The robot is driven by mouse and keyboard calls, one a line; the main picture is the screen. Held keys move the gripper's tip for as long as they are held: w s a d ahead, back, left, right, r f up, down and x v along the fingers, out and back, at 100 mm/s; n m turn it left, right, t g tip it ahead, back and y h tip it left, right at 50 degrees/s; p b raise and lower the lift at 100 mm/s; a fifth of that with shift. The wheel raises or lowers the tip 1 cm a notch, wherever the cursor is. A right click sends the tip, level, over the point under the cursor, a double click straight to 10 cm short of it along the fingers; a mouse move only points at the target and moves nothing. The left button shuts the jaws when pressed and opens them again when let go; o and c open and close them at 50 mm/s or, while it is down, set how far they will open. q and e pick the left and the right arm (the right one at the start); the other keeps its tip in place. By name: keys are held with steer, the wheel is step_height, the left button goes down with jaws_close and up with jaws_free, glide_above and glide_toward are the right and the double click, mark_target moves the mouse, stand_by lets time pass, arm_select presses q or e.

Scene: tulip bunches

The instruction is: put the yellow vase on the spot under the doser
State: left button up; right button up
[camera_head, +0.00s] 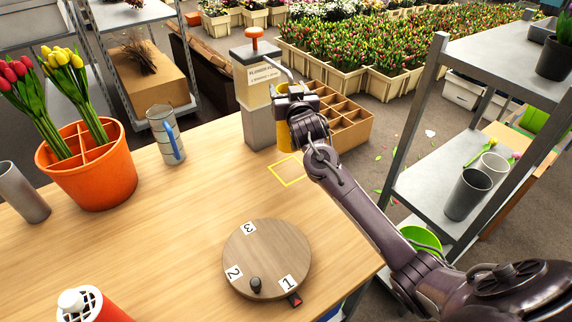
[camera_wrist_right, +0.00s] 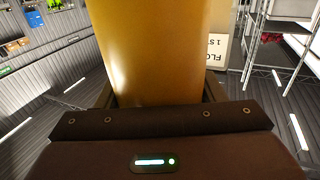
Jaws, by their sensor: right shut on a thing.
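My right gripper (camera_head: 297,112) is shut on the yellow vase (camera_head: 284,136), which is mostly hidden behind it in the head view. In the right wrist view the vase (camera_wrist_right: 150,50) fills the upper middle between the fingers. The doser (camera_head: 258,92), a box with an orange knob and a bent spout, stands just left of the vase at the table's far edge. The yellow square outline of the spot (camera_head: 285,182) shows bare on the table, just below the vase in the picture. I cannot tell whether the vase touches the table. My left gripper is not in view.
On the wooden table (camera_head: 190,205) are a round numbered turntable (camera_head: 266,255), a grey jug with a blue handle (camera_head: 165,135) and an orange tulip bucket (camera_head: 95,180). A wooden compartment crate (camera_head: 345,125) stands behind my right arm. A metal shelf (camera_head: 430,180) is at right.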

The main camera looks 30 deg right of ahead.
step_height(320, 180, down, 10)
steer(key=shift+d+r+p, duration=0.15)
steer(key=shift+r+p, duration=0.1)
steer(key=shift+p, duration=0.45)
steer(key=shift+f, duration=0.15)
steer(key=o, duration=1.7)
steer(key=shift+f, duration=0.1)
steer(key=shift+s+r, duration=0.1)
steer(key=shift+r, duration=0.1)
